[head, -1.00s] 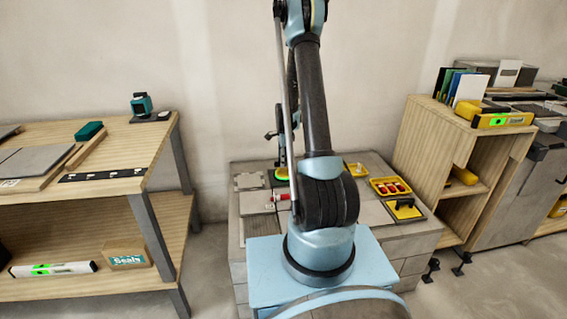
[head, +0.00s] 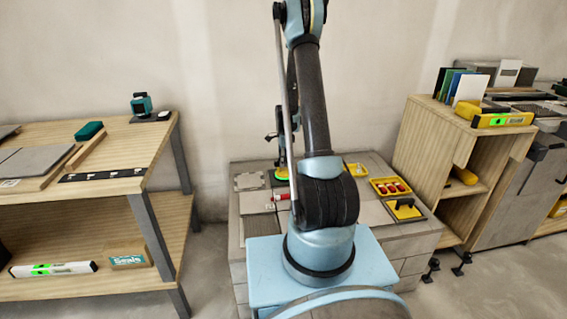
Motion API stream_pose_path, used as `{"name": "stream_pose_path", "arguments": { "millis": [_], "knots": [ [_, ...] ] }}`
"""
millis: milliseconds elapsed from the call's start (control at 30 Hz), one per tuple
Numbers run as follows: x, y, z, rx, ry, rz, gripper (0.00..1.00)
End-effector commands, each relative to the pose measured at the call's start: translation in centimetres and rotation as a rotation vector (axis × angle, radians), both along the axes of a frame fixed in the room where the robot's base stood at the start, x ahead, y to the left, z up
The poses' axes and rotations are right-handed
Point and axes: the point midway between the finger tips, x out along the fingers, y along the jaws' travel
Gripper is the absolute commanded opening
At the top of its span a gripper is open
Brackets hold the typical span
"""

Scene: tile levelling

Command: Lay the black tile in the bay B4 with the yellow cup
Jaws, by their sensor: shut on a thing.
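My gripper (head: 282,160) is small and partly hidden behind my own arm, over the back left of the low grey block platform. It is shut on a yellow-green round thing (head: 281,174), which looks like the yellow cup, just below it. A dark patch shows under the cup; I cannot tell whether it is the black tile or whether the cup touches it. Light grey tiles (head: 249,181) lie on the platform to the left. Bay B4 cannot be told apart, as its label is not readable.
A red-tipped tool (head: 281,197) lies mid-platform. A wooden bench (head: 110,180) is left of the platform, a wooden shelf (head: 425,130) right.

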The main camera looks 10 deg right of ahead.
Motion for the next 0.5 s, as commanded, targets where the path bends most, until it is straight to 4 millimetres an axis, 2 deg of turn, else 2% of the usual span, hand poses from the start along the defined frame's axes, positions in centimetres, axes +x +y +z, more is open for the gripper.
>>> {"name": "stream_pose_path", "arguments": {
  "millis": [500],
  "knots": [
    [0.03,0.0,0.37,0.0,-0.001,0.0,0.0]
  ]
}}
